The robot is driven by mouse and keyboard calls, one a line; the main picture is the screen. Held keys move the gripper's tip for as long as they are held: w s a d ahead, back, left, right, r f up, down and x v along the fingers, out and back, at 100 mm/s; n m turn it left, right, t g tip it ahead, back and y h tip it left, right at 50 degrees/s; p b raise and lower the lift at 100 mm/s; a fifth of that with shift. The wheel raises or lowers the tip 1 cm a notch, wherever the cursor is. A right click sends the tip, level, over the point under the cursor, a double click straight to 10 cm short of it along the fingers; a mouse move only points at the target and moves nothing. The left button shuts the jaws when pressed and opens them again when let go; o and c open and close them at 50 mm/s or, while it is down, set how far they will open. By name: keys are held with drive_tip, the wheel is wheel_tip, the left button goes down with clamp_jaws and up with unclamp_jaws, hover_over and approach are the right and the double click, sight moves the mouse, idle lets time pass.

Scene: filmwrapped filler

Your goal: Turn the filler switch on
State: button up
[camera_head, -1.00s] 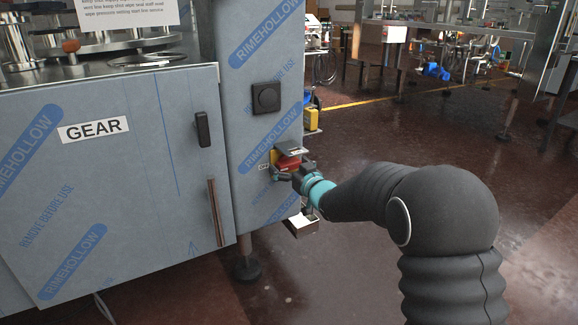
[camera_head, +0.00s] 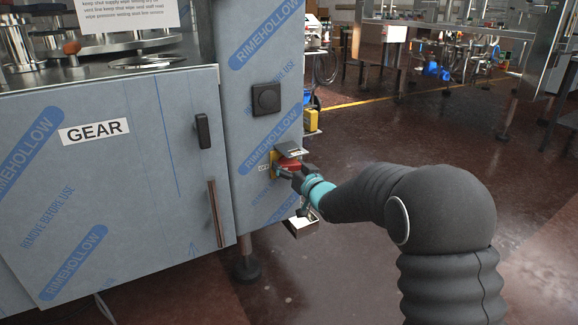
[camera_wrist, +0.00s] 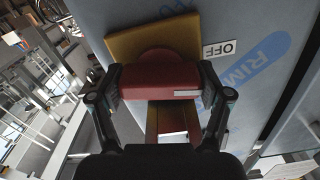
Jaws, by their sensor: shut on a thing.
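The filler switch is a red handle (camera_wrist: 160,82) on a yellow plate (camera_wrist: 153,42), fixed to the film-wrapped side of the machine. In the head view the red handle (camera_head: 289,165) shows small, partly covered by my gripper (camera_head: 285,172). In the wrist view my gripper (camera_wrist: 165,85) is shut on the red handle, one finger at each end of it. A white OFF label (camera_wrist: 220,49) is on the panel right of the yellow plate. A white mark shows on the handle's right part. I cannot read any ON label.
The cabinet door marked GEAR (camera_head: 94,131) is left of the switch. The floor to the right is clear; benches stand behind.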

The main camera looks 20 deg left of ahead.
drive_tip(key=m+p, duration=0.1)
drive_tip(key=m, duration=0.3)
drive_tip(key=shift+r+m, duration=0.1)
drive_tip(key=shift+m, duration=0.2)
drive_tip(key=shift+m+p, duration=1)
drive_tip(key=shift+m, duration=1.5)
drive_tip(key=o, duration=1.1)
